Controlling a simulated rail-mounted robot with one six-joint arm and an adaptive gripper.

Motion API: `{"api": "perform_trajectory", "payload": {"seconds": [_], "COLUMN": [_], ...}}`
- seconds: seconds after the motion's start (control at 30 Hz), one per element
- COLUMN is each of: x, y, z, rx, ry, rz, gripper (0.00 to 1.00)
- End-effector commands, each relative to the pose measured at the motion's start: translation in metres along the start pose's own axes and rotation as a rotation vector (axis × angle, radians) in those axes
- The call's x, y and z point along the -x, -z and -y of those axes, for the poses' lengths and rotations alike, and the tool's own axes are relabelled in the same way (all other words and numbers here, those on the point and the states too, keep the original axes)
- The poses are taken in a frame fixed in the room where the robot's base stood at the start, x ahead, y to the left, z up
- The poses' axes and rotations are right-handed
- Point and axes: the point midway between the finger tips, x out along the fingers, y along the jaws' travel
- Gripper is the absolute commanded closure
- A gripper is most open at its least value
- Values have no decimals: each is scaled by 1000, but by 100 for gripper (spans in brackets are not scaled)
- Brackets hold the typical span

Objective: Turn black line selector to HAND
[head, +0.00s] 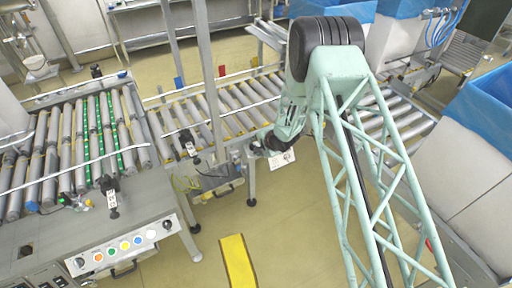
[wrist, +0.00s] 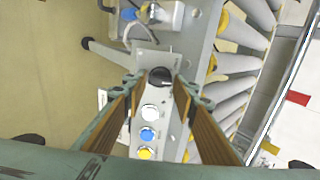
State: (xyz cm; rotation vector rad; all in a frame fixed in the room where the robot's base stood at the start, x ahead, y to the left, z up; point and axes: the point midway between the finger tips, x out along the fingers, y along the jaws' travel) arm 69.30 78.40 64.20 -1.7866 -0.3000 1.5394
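In the wrist view, a round black selector knob (wrist: 160,77) sits at the far end of a narrow grey control panel (wrist: 147,97). White, blue and yellow buttons line up below it. My gripper (wrist: 162,84) is open, with one brown-padded finger on each side of the knob in the picture. I cannot tell whether the fingertips reach the knob or stay above it, and no contact is clear. The knob's pointer direction and labels are too small to read. In the head view my gripper (head: 270,145) is beside the middle conveyor, and its fingers are hard to make out.
A second panel (head: 125,245) with black knobs and coloured buttons is at the lower left of the head view. Roller conveyors (head: 235,100) run behind my gripper. White bins with blue liners (head: 490,100) stand at the right. Floor with a yellow strip (head: 238,262) is open in front.

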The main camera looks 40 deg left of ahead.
Motion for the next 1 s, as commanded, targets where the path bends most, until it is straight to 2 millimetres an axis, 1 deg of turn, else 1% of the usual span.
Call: {"api": "perform_trajectory", "payload": {"seconds": [0.03,0.13,0.17,0.57,0.77,1.0], "x": [0,0,0,0,0,0], "y": [0,0,0,0,0,0], "z": [0,0,0,0,0,1], "rx": [0,0,0,41,122,278], "ry": [0,0,0,0,0,-1], "rz": [0,0,0,0,0,0], "gripper": [79,88,89,89,89,89]}}
